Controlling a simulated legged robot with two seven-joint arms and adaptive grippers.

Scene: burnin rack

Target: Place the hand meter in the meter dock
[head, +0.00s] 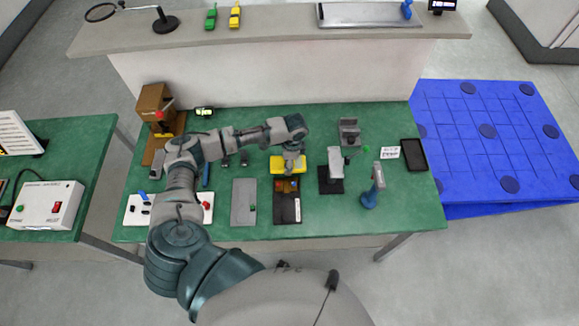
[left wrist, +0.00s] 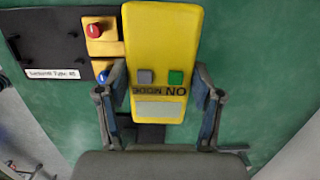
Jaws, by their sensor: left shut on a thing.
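The hand meter (left wrist: 165,45) is a yellow block with a grey button, a green button, a pale display and lettering. In the left wrist view it lies between the two fingers of my left gripper (left wrist: 160,82), which is shut on it. In the head view the yellow meter (head: 285,168) shows under my left gripper (head: 290,160) over the green bench; I cannot tell if it touches the bench. A grey holder with a raised back (head: 349,132) stands to its right and may be the meter dock. My right gripper is out of view.
A black box (head: 287,208) with a yellow button block (left wrist: 103,38) is close beside the meter. A black-based stand with a light upright (head: 331,168), a blue-based tool (head: 369,197) and a dark tray (head: 414,155) stand to the right. A grey plate (head: 243,205) lies left.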

